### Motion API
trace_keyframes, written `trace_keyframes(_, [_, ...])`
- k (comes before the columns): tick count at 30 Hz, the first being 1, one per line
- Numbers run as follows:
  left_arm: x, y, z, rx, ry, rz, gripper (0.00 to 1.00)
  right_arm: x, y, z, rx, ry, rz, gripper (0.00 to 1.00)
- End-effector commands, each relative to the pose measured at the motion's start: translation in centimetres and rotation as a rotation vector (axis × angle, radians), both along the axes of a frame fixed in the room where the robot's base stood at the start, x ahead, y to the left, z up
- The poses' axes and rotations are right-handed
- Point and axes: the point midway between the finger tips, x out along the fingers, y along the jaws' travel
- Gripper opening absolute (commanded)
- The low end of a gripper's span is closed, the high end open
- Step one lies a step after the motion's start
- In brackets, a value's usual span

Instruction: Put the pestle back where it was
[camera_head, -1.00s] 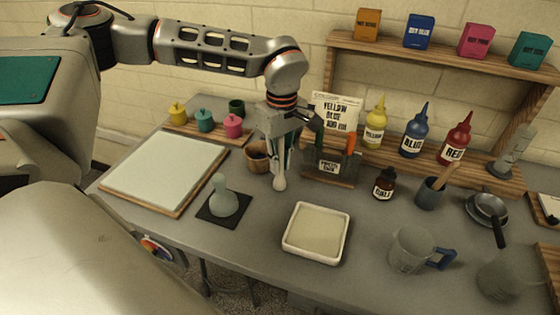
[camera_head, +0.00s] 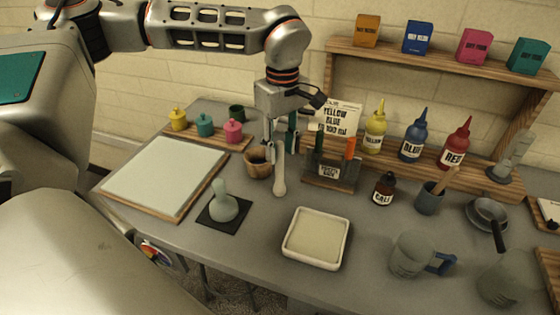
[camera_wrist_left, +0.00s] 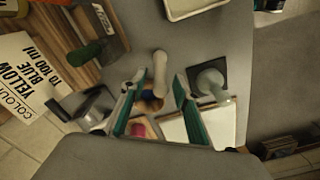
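The pestle (camera_head: 280,178) is a pale, slim rod with a rounded, thicker lower end. It is on the grey table, just right of a brown wooden mortar (camera_head: 258,164); I cannot tell whether it touches it. My left gripper (camera_head: 281,137) is above the pestle, its fingers pointing down. In the left wrist view the fingers (camera_wrist_left: 152,84) are spread apart, and the pestle (camera_wrist_left: 160,72) lies beyond and between the tips with gaps on both sides. The mortar (camera_wrist_left: 150,104) is partly seen between the fingers. My right gripper is not in view.
A dark caddy (camera_head: 332,174) stands close right of the pestle. A grey-green muller (camera_head: 223,204) sits on a black mat to the front left. A white tray (camera_head: 316,263) is in front. Bottles and a paper sign (camera_head: 338,118) stand behind. Bare table lies between pestle and tray.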

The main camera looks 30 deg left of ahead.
Motion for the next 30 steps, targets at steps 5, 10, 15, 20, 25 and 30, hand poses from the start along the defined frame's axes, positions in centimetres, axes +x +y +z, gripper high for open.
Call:
trace_keyframes(5, [0.1,-0.1,3.5,0.000,-0.004,0.000,0.31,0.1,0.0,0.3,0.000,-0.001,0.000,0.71])
trace_keyframes(10, [0.0,-0.1,5.3,0.000,-0.001,0.000,0.31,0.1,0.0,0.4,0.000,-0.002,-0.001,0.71])
trace_keyframes(15, [0.0,-0.1,5.8,0.000,0.000,0.000,0.31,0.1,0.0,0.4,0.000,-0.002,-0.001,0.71])
trace_keyframes(20, [0.0,-0.1,5.8,0.000,0.000,0.000,0.31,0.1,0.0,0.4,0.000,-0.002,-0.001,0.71])
trace_keyframes(25, [0.0,-0.1,5.8,0.000,0.000,0.000,0.31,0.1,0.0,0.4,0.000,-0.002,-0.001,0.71])
trace_keyframes(30, [0.0,-0.1,5.8,0.000,0.000,0.000,0.31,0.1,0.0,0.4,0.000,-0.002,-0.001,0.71])
